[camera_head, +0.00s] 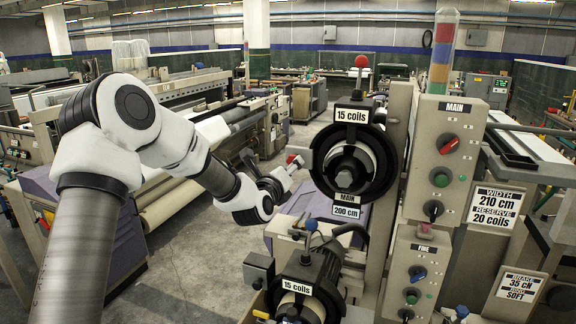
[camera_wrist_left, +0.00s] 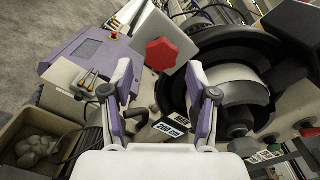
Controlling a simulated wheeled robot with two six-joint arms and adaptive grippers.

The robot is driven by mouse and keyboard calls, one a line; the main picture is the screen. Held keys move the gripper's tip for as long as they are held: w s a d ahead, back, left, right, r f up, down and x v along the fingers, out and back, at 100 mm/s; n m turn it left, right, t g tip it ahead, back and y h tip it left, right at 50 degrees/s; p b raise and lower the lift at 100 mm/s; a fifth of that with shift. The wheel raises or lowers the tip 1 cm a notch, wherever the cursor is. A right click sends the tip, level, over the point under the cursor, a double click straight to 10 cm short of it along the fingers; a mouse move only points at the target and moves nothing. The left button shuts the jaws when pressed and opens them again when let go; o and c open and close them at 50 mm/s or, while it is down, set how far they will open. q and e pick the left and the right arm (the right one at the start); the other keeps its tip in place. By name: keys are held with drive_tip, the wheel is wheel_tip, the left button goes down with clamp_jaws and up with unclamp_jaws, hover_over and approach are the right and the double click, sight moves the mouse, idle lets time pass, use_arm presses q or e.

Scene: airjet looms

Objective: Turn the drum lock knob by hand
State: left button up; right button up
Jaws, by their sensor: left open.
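A red faceted knob (camera_wrist_left: 163,52) sits on a pale grey plate, just beyond my left gripper's fingertips (camera_wrist_left: 159,90) and roughly centred between them. In the head view the knob (camera_head: 292,158) shows small at the left of the upper black drum (camera_head: 352,166). My left gripper (camera_head: 284,174) is there close to it, seen from the side. Its two fingers are spread, with nothing between them. The drum (camera_wrist_left: 238,80) fills the right of the wrist view. I cannot tell if a fingertip touches the knob. My right gripper is not in view.
A lower drum (camera_head: 302,284) stands below the gripper. A MAIN control box (camera_head: 445,130) with red, green and black knobs is to the right. An open box with pale coils (camera_wrist_left: 35,150) is at the lower left. Grey floor lies left of the gripper.

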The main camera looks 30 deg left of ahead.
use_arm(q)
drive_tip(key=shift+w+m, duration=0.1)
drive_tip(key=shift+m, duration=0.2)
drive_tip(key=shift+x, duration=0.95)
drive_tip(key=shift+d, duration=0.1)
clamp_jaws()
drive_tip(key=shift+c, duration=1.6)
unclamp_jaws()
drive_tip(key=shift+n+b, duration=0.3)
drive_tip(key=shift+n, duration=0.6)
drive_tip(key=o, duration=0.4)
